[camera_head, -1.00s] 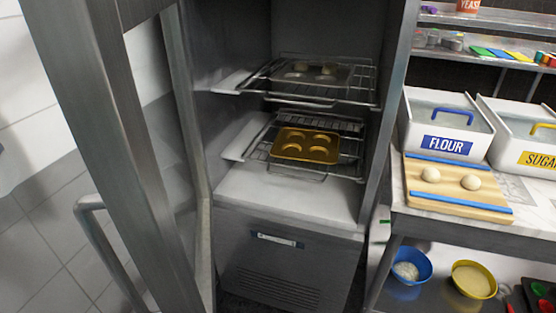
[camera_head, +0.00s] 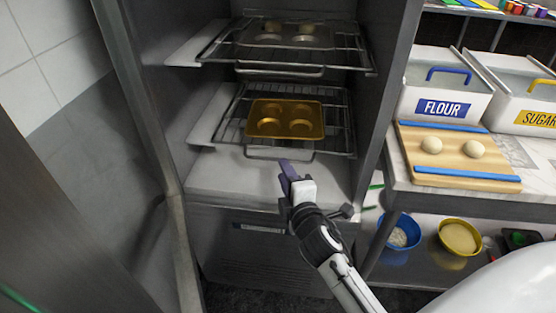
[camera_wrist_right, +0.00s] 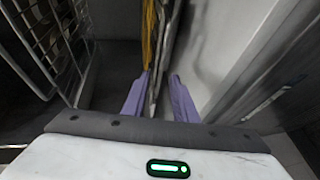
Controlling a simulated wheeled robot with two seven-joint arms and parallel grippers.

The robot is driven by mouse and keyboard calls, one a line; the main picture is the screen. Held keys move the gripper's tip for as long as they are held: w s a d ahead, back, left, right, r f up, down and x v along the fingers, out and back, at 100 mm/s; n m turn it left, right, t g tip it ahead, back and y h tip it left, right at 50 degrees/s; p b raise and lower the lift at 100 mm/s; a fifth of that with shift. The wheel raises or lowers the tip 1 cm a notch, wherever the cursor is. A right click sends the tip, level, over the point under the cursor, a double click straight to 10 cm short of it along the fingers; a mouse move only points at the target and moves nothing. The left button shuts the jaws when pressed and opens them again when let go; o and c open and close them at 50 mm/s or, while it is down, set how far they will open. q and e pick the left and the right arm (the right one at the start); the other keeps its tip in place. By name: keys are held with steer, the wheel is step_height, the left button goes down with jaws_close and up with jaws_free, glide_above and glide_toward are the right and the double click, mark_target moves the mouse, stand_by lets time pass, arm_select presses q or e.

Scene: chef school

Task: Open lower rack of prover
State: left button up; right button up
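The prover (camera_head: 360,130) stands open, with two wire racks inside. The lower rack (camera_head: 340,125) holds a gold muffin tray (camera_head: 286,121) and seems to sit slightly forward. My right gripper (camera_head: 287,171) is just in front of and below its front edge. In the right wrist view the purple fingers (camera_wrist_right: 159,97) are apart, and the lower rack's edge (camera_wrist_right: 156,80) shows edge-on at the gap between them. I cannot tell whether they touch it. The gold tray also shows there (camera_wrist_right: 149,30). My left gripper is not in view.
The upper rack (camera_head: 350,55) holds a dark tray (camera_head: 285,37) with dough. The door is swung open at left. At right, a counter (camera_head: 400,165) carries a flour bin (camera_head: 440,90) and a dough board (camera_head: 460,160). Bowls (camera_head: 460,237) sit below.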

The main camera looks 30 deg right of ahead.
steer(key=x, duration=0.7)
steer(key=shift+w+d+f, duration=0.1)
steer(key=shift+w, duration=0.05)
jaws_close()
stand_by(1.2)
